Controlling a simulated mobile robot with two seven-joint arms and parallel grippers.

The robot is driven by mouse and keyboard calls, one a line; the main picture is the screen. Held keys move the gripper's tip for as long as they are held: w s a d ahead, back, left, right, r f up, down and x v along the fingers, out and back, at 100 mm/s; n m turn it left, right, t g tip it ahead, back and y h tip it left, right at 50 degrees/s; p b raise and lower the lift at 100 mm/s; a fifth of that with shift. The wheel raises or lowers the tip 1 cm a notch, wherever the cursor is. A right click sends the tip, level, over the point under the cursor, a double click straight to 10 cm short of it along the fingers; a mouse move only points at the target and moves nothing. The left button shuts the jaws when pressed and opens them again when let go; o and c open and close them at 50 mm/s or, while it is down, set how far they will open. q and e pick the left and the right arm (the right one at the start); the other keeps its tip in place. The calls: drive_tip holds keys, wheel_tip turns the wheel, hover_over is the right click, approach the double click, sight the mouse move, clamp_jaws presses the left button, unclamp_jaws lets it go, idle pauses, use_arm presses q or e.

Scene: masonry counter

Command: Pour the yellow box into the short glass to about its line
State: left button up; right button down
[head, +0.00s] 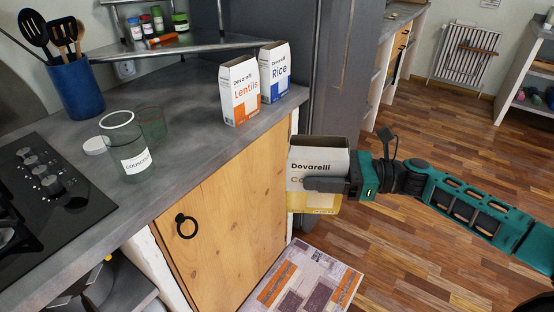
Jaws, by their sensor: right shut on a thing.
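The yellow box (317,202) is a white carton with a yellow lower part and the word Dovarelli on it. Its top looks open, and it is roughly upright. My right gripper (326,184) is shut on it from the right and holds it beyond the counter's front edge, over the floor. Gripper parts hide some of its label. The short glass (153,122) is a small greenish tumbler on the counter, behind and right of a glass jar labelled couscous (136,162). I cannot make out a line or contents in it. My left gripper is not in view.
Lentils (240,91) and Rice (275,72) cartons stand at the counter's right end. A white lid (96,145) lies left of the jar. A blue utensil pot (76,88) and black hob (45,195) are at the left. The counter's front middle (200,150) is clear.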

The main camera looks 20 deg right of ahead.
drive_tip(key=s+d+r+n+g+y+p, duration=0.1)
drive_tip(key=s+d+r+n+g+p, duration=0.1)
drive_tip(key=d+r, duration=0.5)
drive_tip(key=s+d+r+n+g+y+p, duration=0.1)
drive_tip(key=s+d+r+n+g, duration=0.1)
drive_tip(key=s+d+r+g, duration=0.2)
drive_tip(key=d+r+g, duration=0.1)
drive_tip(key=d+r, duration=0.2)
drive_tip(key=r, duration=0.1)
drive_tip(key=shift+d+r+n+p, duration=0.15)
drive_tip(key=shift+d+n+p, duration=0.1)
drive_tip(key=shift+n+p, duration=0.15)
